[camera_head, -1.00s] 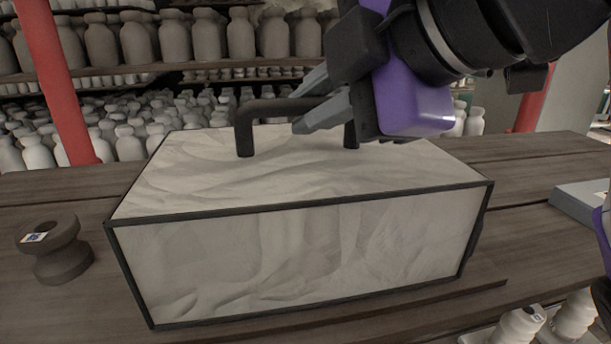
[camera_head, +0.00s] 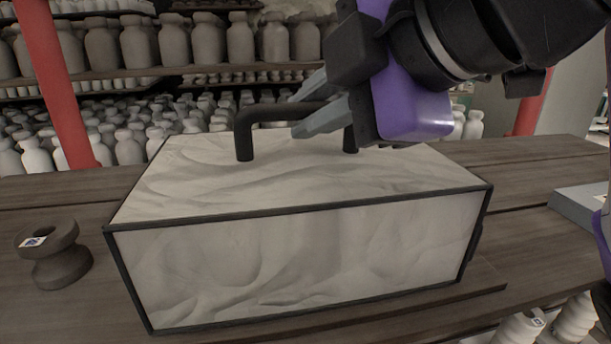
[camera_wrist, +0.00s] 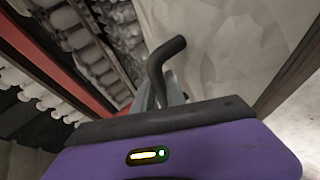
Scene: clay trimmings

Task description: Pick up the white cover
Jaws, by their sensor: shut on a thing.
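The white cover (camera_head: 300,262) is a box with pale, rippled faces and dark edges, standing on the wooden table. A black bar handle (camera_head: 245,135) rises from its top. My gripper (camera_head: 315,103) reaches in from the upper right and is shut on this handle, with one finger on its near side and one on its far side. In the wrist view, the handle (camera_wrist: 160,60) bends down between the fingers (camera_wrist: 160,92), and the cover's pale top (camera_wrist: 225,45) lies beyond. The right part of the handle is partly hidden by my gripper.
A dark spool-shaped piece (camera_head: 52,254) stands on the table (camera_head: 45,315) left of the cover. A grey slab (camera_head: 585,205) lies at the right. Shelves of many pale bottles (camera_head: 175,40) and a red post (camera_head: 65,85) stand behind.

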